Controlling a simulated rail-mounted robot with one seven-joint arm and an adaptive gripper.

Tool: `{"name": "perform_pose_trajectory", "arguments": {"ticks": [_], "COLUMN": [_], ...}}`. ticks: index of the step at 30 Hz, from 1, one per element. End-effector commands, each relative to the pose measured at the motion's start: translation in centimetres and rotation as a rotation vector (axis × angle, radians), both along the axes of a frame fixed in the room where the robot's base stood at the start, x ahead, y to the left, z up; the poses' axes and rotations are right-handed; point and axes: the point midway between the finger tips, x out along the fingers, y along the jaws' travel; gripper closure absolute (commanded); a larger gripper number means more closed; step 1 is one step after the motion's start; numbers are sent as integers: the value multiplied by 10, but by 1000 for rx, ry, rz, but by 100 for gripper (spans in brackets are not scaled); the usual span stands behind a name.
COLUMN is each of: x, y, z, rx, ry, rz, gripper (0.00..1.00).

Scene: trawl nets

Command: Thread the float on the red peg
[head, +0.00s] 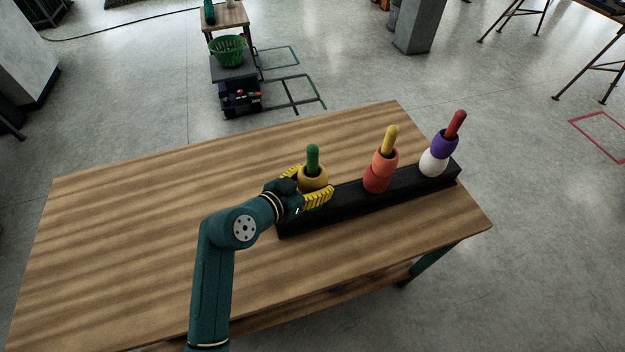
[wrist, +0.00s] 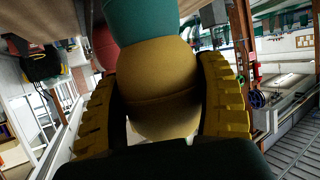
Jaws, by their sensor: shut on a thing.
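My gripper (head: 306,186) is shut on an ochre float (head: 315,179), with one yellow finger on each side. The float is around the green peg (head: 313,155), whose rounded top stands above it. In the wrist view the ochre float (wrist: 158,85) fills the space between the fingers, with the green peg (wrist: 140,20) above it. A faint seam crosses the ochre surface; I cannot tell whether it is one float or two. The red peg (head: 456,123) is at the right end, leaning right in the picture, with a purple float (head: 444,145) above a white float (head: 433,163) on it.
A black base (head: 405,199) carries the pegs along the wooden table's (head: 150,230) right part. Between the green and red pegs, the yellow peg (head: 391,137) holds an orange float (head: 385,162) above a coral float (head: 376,180). The table's left side is clear.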

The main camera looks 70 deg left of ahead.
Motion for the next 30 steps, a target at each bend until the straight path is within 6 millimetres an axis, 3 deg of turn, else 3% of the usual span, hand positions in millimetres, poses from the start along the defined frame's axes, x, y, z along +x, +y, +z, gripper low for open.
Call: {"name": "perform_pose_trajectory", "arguments": {"ticks": [1, 5, 14, 30], "x": [0, 0, 0, 0], "y": [0, 0, 0, 0], "z": [0, 0, 10, 57], "rx": [0, 0, 2, 2], "ry": [-1, -1, -1, 0], "rz": [0, 0, 0, 1], "gripper": [44, 67, 67, 67]}}
